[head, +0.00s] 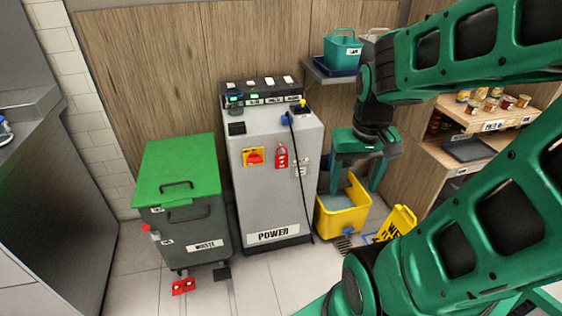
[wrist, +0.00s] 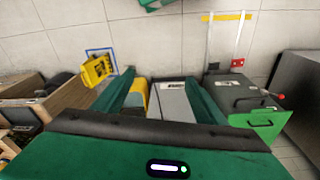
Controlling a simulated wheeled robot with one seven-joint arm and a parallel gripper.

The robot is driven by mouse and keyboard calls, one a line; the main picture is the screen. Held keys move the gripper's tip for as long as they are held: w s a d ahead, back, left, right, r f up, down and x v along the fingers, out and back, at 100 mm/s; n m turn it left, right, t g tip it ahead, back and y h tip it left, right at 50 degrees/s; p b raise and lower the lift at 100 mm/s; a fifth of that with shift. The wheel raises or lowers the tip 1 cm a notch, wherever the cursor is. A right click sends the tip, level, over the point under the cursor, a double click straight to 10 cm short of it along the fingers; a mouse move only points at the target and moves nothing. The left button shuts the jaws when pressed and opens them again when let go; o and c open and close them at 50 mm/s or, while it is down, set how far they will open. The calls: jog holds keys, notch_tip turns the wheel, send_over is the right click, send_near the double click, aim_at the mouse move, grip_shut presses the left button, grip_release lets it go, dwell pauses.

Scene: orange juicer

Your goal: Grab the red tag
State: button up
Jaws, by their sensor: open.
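The red tag (head: 281,156) hangs on the front of the grey power cabinet (head: 270,200), right of a red rotary switch on a yellow plate (head: 254,157). It looks like a padlock-shaped lockout tag. My gripper (head: 356,188) is open and empty, pointing down to the right of the cabinet, apart from the tag. In the wrist view my gripper's two fingers (wrist: 158,78) are spread, with part of the cabinet (wrist: 175,98) between them. I cannot make out the tag in the wrist view.
A green-lidded waste bin (head: 185,205) stands left of the cabinet. A yellow mop bucket (head: 343,208) is below my gripper, near a yellow floor sign (head: 398,222). A black cable (head: 296,165) hangs down the cabinet front. Shelves with jars (head: 490,100) are at right.

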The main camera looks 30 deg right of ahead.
jog(key=w+d+f+n+t+h, duration=0.15)
jog(key=w+f, duration=0.25)
jog(key=w, duration=0.5)
jog(key=w+d+f+n+t, duration=0.1)
jog(key=w+d+f+t, duration=0.25)
jog(key=w, duration=0.45)
jog(key=t+h, duration=0.1)
jog(key=t, duration=0.6)
send_near(282, 156)
jog(key=shift+h, duration=0.25)
jog(key=x, duration=0.5)
jog(key=shift+w+a+f, duration=0.15)
jog(key=shift+a, duration=0.05)
jog(key=shift+x, duration=2.65)
jog(key=shift+f, duration=0.1)
jog(key=shift+c, duration=0.3)
jog(key=c, duration=1.1)
